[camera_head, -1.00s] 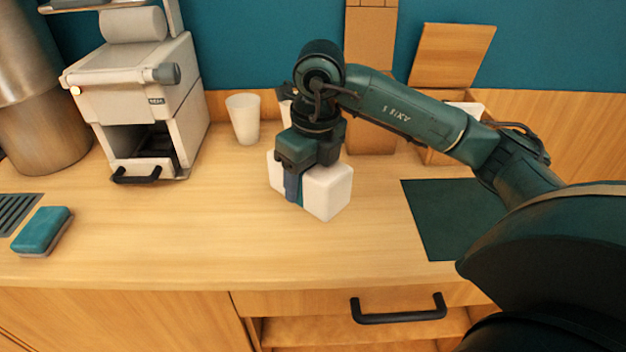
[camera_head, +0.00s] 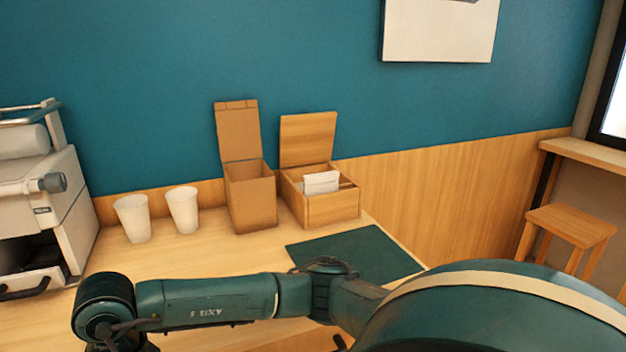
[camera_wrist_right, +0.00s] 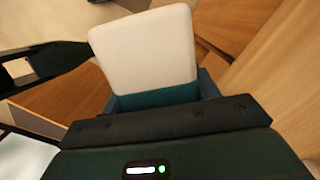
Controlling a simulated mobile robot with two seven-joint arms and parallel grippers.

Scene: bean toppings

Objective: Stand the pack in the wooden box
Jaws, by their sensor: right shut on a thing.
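The white pack (camera_wrist_right: 145,45) with a teal lower band shows in the right wrist view. My right gripper (camera_wrist_right: 158,97) is shut on it, with a finger at each side. The gripper and pack are below the head view, where only my right arm shows along the bottom. The wooden box (camera_head: 333,208) stands at the back of the counter with its lid raised. White packets (camera_head: 321,183) stand inside it, and part of its inside is hidden by its front wall. My left gripper is not in view.
A taller brown box (camera_head: 251,204) with its lid up stands just left of the wooden box. Two white cups (camera_head: 133,218) (camera_head: 183,210) and a coffee machine (camera_head: 35,200) are further left. A dark green mat (camera_head: 355,252) lies in front, bare where visible.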

